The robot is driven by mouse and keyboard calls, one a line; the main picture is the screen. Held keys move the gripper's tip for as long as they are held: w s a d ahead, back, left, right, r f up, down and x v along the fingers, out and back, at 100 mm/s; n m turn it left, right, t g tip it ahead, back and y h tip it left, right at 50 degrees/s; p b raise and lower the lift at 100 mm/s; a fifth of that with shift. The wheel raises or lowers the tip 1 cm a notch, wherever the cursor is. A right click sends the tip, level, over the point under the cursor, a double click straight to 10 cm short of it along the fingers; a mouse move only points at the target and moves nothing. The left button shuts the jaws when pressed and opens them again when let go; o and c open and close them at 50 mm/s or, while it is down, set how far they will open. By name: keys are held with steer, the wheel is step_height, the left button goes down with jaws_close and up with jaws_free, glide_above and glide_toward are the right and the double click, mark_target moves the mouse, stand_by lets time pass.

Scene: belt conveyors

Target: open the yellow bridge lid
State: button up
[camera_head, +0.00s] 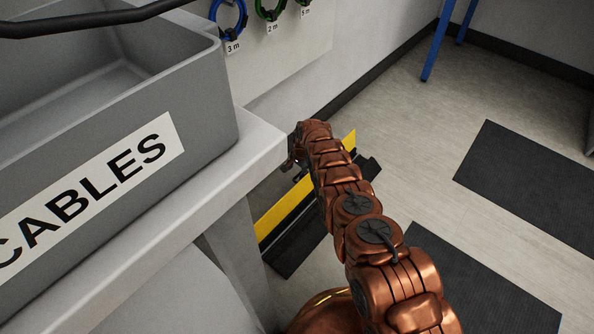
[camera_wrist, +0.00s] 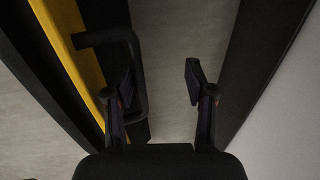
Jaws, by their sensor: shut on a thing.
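The yellow bridge lid (camera_head: 285,212) is a long yellow strip with dark edging, low by the floor beyond the grey table in the head view. My arm crosses over its middle. In the wrist view the yellow strip (camera_wrist: 66,42) runs down the left side. A black U-shaped handle (camera_wrist: 140,72) sticks out from it. From this angle the right finger looks apart from the bar. In the head view my gripper (camera_head: 293,160) is mostly hidden.
A grey bin labelled CABLES (camera_head: 205,110) stands on a light table (camera_head: 262,140) close on the left. Cable coils (camera_head: 229,14) hang on the wall behind. Dark mats (camera_head: 530,180) lie on the floor to the right, with open floor around them.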

steer(key=shift+w+a+r, duration=0.15)
steer(key=shift+a+r, duration=0.1)
steer(key=v, duration=1.1)
steer(key=shift+d+r, duration=0.25)
steer(key=shift+r, duration=0.1)
stand_by(0.6)
